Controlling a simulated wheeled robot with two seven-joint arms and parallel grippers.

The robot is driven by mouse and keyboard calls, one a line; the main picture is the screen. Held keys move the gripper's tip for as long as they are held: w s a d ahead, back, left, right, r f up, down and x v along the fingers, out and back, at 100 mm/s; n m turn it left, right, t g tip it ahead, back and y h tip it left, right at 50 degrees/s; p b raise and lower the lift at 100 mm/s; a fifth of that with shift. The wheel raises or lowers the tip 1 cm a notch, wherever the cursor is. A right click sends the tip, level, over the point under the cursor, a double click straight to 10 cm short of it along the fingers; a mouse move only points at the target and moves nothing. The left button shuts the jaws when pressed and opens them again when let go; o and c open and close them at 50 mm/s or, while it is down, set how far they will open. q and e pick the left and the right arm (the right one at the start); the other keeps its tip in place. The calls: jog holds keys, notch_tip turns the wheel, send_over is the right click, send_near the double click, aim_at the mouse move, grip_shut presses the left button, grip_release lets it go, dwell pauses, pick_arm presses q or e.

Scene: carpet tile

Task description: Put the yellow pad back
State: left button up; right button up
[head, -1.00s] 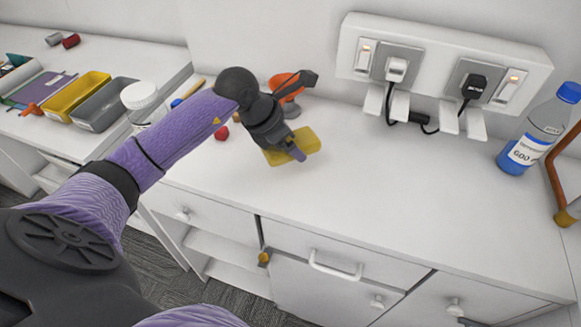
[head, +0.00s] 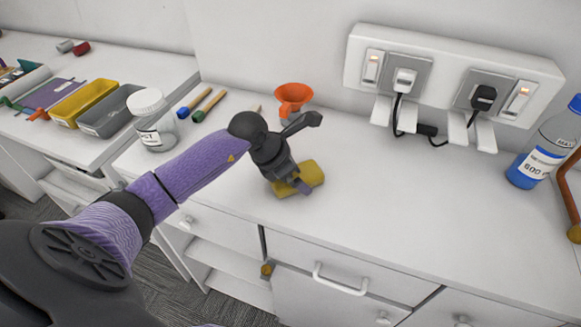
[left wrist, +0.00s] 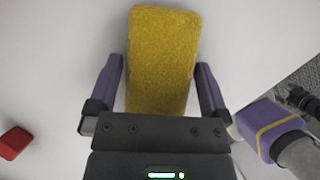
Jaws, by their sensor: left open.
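The yellow pad (head: 312,172) is a fuzzy rectangular block on the white counter, near its front edge. In the left wrist view the pad (left wrist: 162,55) lies lengthwise between the two purple fingers, with a narrow gap visible on each side. My left gripper (head: 300,184) is over the pad in the head view, its fingers pointing down around it, and is open. It also shows in the left wrist view (left wrist: 160,80). The gripper hides part of the pad. My right gripper is in neither view.
An orange funnel (head: 292,96) stands behind the gripper. A white-lidded jar (head: 152,125) and wooden-handled tools (head: 208,106) are left. A socket strip (head: 450,75) and blue-capped bottle (head: 540,150) are right. A red block (left wrist: 15,142) lies beside the gripper. The counter right of the pad is clear.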

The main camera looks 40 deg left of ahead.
pick_arm(q)
jog(key=p+v, duration=0.2)
jog(key=v, duration=1)
jog(key=shift+s, duration=0.1)
